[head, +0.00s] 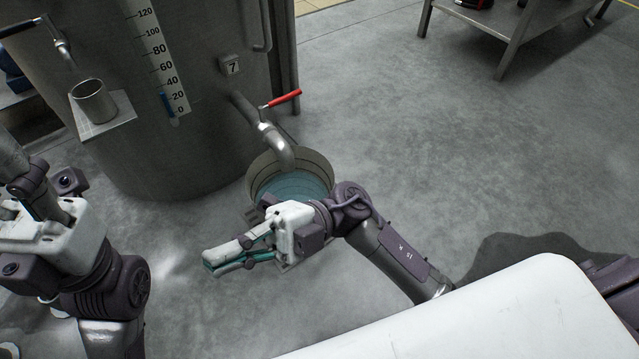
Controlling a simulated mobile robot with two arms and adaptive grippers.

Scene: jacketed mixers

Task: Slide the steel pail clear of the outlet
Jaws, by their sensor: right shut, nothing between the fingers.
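The steel pail (318,165) stands on the floor directly under the outlet pipe (281,150) of the mixer tank, with blue-green liquid inside. The outlet has a red lever handle (283,98). My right gripper (212,267) is shut and empty, its fingers pointing left, in front of the pail. Its wrist covers the pail's near side, so I cannot tell whether they touch. My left gripper (22,180) is at the left edge, away from the pail; its fingers are not clear enough to tell open from shut.
The tank (205,120) bears a level scale (158,60) and a number 7 plate (230,65). A small steel cup (94,101) stands on a bracket (108,127) at its left. A steel table (490,22) stands at the top right. The floor right of the pail is clear.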

